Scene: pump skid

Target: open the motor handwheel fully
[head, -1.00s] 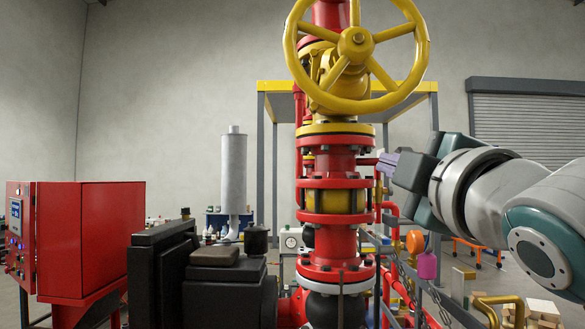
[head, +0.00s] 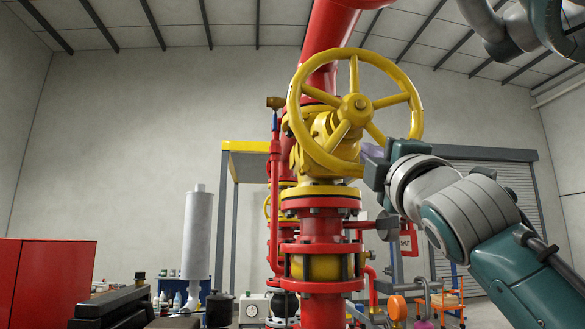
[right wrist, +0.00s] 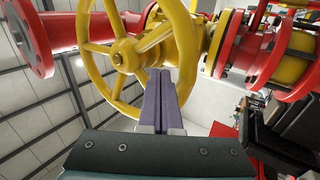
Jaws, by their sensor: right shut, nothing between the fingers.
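The large yellow handwheel (head: 357,107), with several spokes, faces me on a yellow valve body (head: 312,158) above red flanged pipework. In the right wrist view the wheel's hub (right wrist: 125,55) shows at upper left of centre. My right gripper (head: 371,152) is at the wheel's lower right rim, its purple fingers partly hidden by the rim and wrist. In the right wrist view the fingers (right wrist: 160,78) are together, with nothing between them, and overlap the wheel's lower right. I cannot tell whether they touch the rim. My left gripper is not in view.
A red cabinet (head: 45,282) stands at lower left and a grey cylinder (head: 196,235) behind. A yellow-topped frame (head: 245,147) stands behind the valve. A red tag (head: 408,240) hangs right of the pipe. Free room lies left of the wheel.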

